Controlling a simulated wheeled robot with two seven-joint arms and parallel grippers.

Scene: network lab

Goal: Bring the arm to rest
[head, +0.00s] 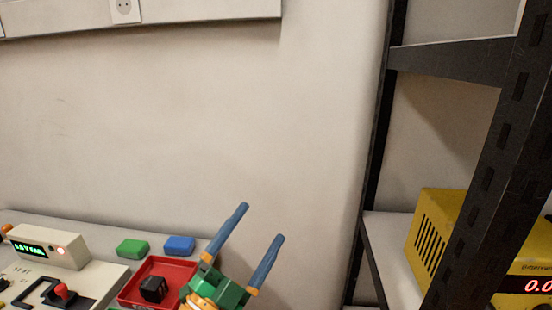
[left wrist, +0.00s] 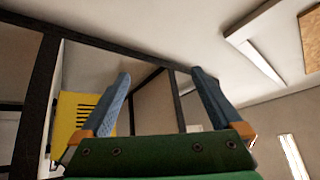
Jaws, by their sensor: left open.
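My left gripper (head: 256,241) rises from the bottom middle of the head view, its two blue fingers spread apart and pointing up. It is open with nothing between the fingers. It is in front of the right end of the bench and hides part of it. In the left wrist view the gripper (left wrist: 160,95) also shows open and empty, with the ceiling and a dark rack frame beyond it. My right gripper is in neither view.
A red tray (head: 186,267) with a black block (head: 153,289) stands close left of the gripper. Green (head: 132,248) and blue (head: 179,245) blocks lie behind it. A display box (head: 48,247) is far left. A dark rack (head: 485,190) with a yellow device (head: 425,245) stands right.

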